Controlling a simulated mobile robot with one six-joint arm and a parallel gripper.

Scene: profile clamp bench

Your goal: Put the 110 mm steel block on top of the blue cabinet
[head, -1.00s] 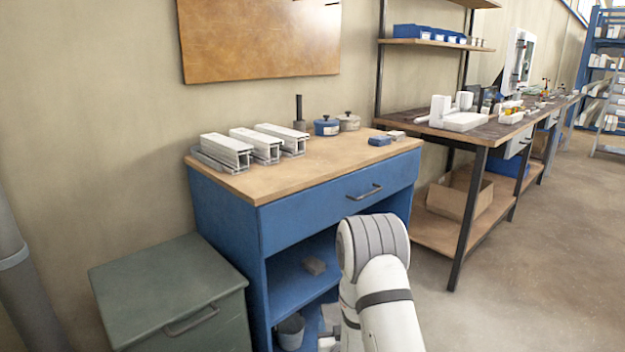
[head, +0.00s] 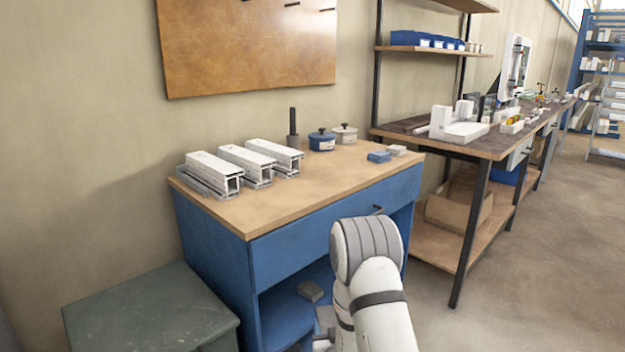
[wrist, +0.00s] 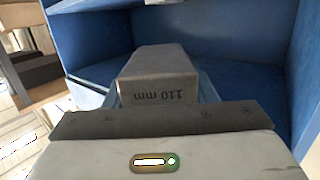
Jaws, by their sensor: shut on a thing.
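The 110 mm steel block (wrist: 155,78) is grey, with its "110 mm" marking upside down in the wrist view. My gripper (wrist: 160,92) is shut on it, with finger edges showing at both sides. Blue cabinet walls surround the block in that view. In the head view, a grey block (head: 310,291), apparently the same one, shows in the open shelf space of the blue cabinet (head: 212,240). My gripper is mostly hidden there behind my arm. Whether the block touches the shelf is unclear.
The cabinet's wooden top (head: 290,205) holds several pale profiles (head: 230,170) at left, a dark post, a blue pot (head: 322,141), a pale pot (head: 345,134) and small blocks at the back right. Its front middle is clear. A green-grey cabinet (head: 150,310) stands at left.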

